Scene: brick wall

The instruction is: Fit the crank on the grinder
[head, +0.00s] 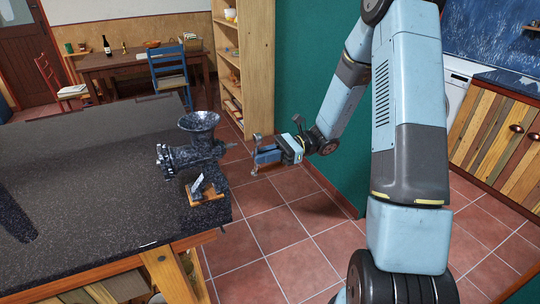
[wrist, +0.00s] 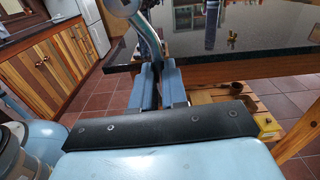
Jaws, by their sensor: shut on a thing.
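The dark speckled grinder (head: 198,146) stands upright at the right end of the black counter, its funnel on top and its shaft side facing right toward my gripper. Its foot is on a small wooden block. My gripper (head: 262,157) is out past the counter's end, right of the grinder and apart from it. In the wrist view my gripper (wrist: 157,78) is shut on the crank (wrist: 148,38), a curved metal arm with a round end at the top edge. In the head view the crank is small and mostly lost against the fingers. The part between the fingers is hidden.
The black counter (head: 90,165) is mostly bare left of the grinder. A wooden shelf (head: 256,60) and a green wall (head: 305,80) stand behind my arm. Tiled floor lies open between counter and wall. A table with a blue chair (head: 168,65) is farther back.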

